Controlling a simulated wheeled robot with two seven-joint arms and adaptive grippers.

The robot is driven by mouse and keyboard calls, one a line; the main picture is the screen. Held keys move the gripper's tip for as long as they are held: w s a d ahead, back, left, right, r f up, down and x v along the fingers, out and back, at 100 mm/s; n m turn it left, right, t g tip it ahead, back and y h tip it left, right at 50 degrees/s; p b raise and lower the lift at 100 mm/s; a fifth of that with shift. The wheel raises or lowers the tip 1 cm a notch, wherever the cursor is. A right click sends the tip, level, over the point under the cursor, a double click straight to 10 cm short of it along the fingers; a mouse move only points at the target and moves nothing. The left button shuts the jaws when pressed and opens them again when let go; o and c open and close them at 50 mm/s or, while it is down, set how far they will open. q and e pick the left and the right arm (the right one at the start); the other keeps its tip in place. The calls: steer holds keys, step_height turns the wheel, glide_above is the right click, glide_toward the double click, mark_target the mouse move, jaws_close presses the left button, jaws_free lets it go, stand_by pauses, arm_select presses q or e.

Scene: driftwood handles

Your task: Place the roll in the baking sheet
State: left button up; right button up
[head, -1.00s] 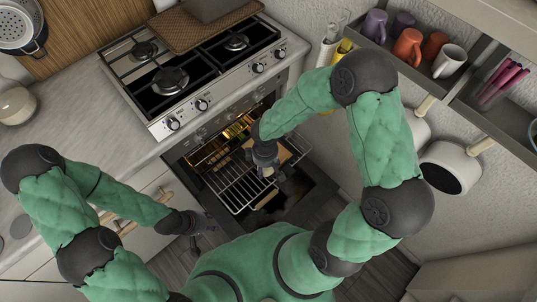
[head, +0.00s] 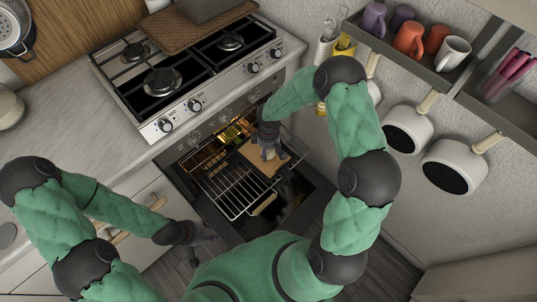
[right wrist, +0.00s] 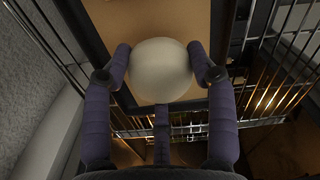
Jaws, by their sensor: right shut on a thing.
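The roll (right wrist: 160,70) is a pale, smooth, round thing in the right wrist view. My right gripper (right wrist: 161,72) is shut on it, with fingers on both sides. In the head view this gripper (head: 268,153) is over the tan baking sheet (head: 252,178), which lies on the oven rack. The roll is hard to make out there, hidden by the gripper. Part of the tan sheet (right wrist: 185,18) shows behind the roll in the wrist view; I cannot tell whether they touch. My left gripper (head: 207,234) hangs low left of the oven, its fingers too small to judge.
The wire rack (head: 232,190) sticks out of the lit oven above the open door (head: 310,190). The stove (head: 190,75) stands above. White pans (head: 455,165) hang on the right wall, below a shelf with mugs (head: 408,38).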

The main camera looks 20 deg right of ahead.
mark_target(268, 153)
steer(key=shift+w+d+f, duration=0.15)
steer(key=shift+w+f, duration=0.05)
steer(key=shift+f, duration=0.15)
step_height(268, 153, down, 3)
steer(key=shift+w+f+b, duration=0.1)
steer(key=shift+f+b, duration=0.1)
steer(key=shift+b, duration=0.9)
steer(key=shift+r, duration=0.1)
steer(key=o, duration=1.1)
steer(key=shift+o, duration=0.2)
step_height(268, 153, up, 12)
steer(key=p, duration=0.5)
